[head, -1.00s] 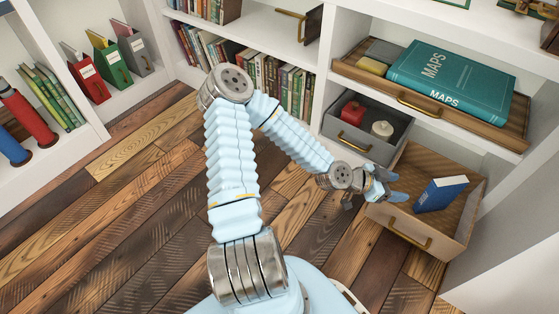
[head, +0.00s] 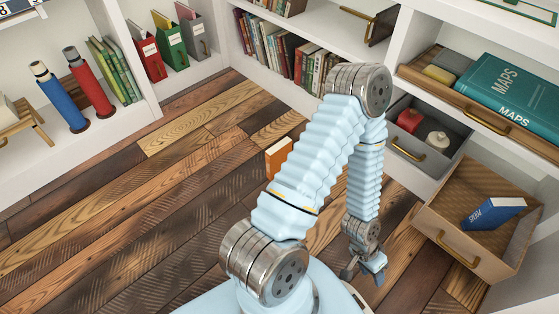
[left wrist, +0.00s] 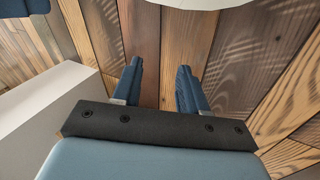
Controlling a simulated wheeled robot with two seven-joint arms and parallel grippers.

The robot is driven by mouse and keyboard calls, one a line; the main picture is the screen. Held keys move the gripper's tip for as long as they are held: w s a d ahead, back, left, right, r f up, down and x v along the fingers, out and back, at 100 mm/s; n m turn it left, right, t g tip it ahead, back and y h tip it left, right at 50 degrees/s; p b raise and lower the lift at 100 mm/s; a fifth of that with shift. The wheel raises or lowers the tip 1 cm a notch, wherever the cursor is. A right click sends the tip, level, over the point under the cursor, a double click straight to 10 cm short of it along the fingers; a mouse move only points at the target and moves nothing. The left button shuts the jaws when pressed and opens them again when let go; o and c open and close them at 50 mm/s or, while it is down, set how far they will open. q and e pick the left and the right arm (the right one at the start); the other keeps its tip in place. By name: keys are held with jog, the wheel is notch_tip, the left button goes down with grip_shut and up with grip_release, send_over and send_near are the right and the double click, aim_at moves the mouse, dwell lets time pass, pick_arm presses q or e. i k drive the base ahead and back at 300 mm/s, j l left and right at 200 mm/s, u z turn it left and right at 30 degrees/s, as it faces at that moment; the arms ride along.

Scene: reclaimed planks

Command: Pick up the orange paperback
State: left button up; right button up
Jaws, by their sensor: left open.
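The orange paperback (head: 279,156) stands on the plank floor in the head view, left of my left arm, which hides part of its right side. My left gripper (head: 362,272) hangs low to the right of the book, near my base and well apart from it. In the left wrist view its two blue fingers (left wrist: 160,85) are spread, with only floor planks between them. The book does not show in the left wrist view. My right gripper is in neither view.
An open lower drawer (head: 440,237) with a blue book (head: 493,212) juts out at the right. A grey drawer (head: 455,130) above it is also open. Shelves line the back and left. The floor (head: 120,220) at the left is clear.

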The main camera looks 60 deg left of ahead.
aim_at(275, 156)
jog(key=u, duration=0.45)
jog(key=l+u, duration=0.1)
jog(key=u, duration=0.3)
jog(key=l+u, duration=0.1)
jog(key=u, duration=0.35)
jog(key=l+u, duration=0.1)
jog(key=u, duration=0.75)
jog(key=k+l+u, duration=0.1)
jog(key=l+u, duration=0.2)
jog(key=l, duration=0.2)
jog(key=i+j, duration=0.6)
jog(key=i+j+z, duration=0.1)
jog(key=z, duration=0.3)
jog(key=i+j+z, duration=0.1)
jog(key=z, duration=0.25)
jog(key=j+z, duration=0.25)
jog(key=z, duration=0.15)
jog(key=i+j+z, duration=0.1)
jog(key=z, duration=0.3)
jog(key=j+z, duration=0.1)
jog(key=z, duration=0.2)
